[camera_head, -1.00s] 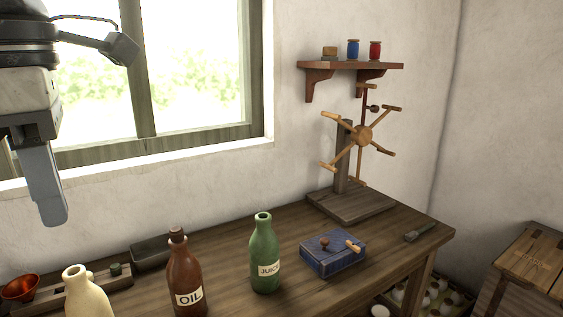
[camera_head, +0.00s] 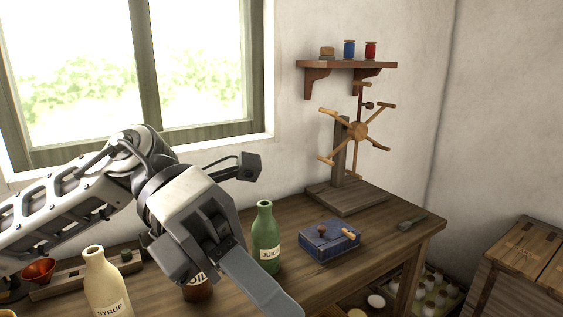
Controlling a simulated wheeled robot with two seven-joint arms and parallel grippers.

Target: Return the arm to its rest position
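My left arm comes in from the left in the head view. Its gripper (camera_head: 268,289) hangs over the table, pointing down and to the right. Only one grey finger shows clearly, so I cannot tell if it is open or shut. No object shows at its fingertip. The gripper hides much of the brown OIL bottle (camera_head: 197,291), and its finger is in front of the table beside the green JUICE bottle (camera_head: 266,238). My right gripper is out of view.
A cream SYRUP bottle (camera_head: 105,285) stands below my arm, with an orange funnel (camera_head: 38,271) to its left. A blue box (camera_head: 329,240) and a wooden winder (camera_head: 357,132) stand further right on the table (camera_head: 384,232). A spool shelf (camera_head: 345,65) is above. A wooden crate (camera_head: 530,248) stands right.

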